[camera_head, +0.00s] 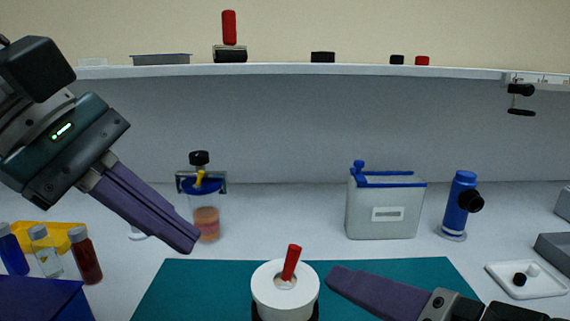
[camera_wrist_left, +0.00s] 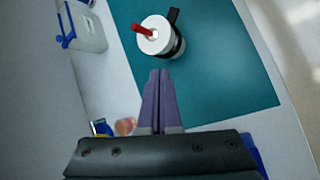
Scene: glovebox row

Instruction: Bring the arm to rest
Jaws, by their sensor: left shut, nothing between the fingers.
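My left gripper (camera_head: 188,242) comes in from the left in the head view, its purple fingers together and empty, pointing down to the right above the bench. In the left wrist view its closed fingers (camera_wrist_left: 160,75) point toward a white round-topped device (camera_wrist_left: 158,36) with a red handle, and a gap shows between them. That device (camera_head: 285,292) stands on the teal mat (camera_head: 190,285) in the head view. My right gripper (camera_head: 332,277) shows at the lower right, its purple finger part over the mat beside the device; I cannot tell its opening.
Left are capped vials (camera_head: 86,257), a yellow tray (camera_head: 62,236) and a blue box (camera_head: 45,300). Behind stand a jar (camera_head: 206,222), a grey blue-lidded container (camera_head: 385,212) and a blue cylinder (camera_head: 459,205). A white tray (camera_head: 545,285) lies right. A shelf (camera_head: 290,69) runs above.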

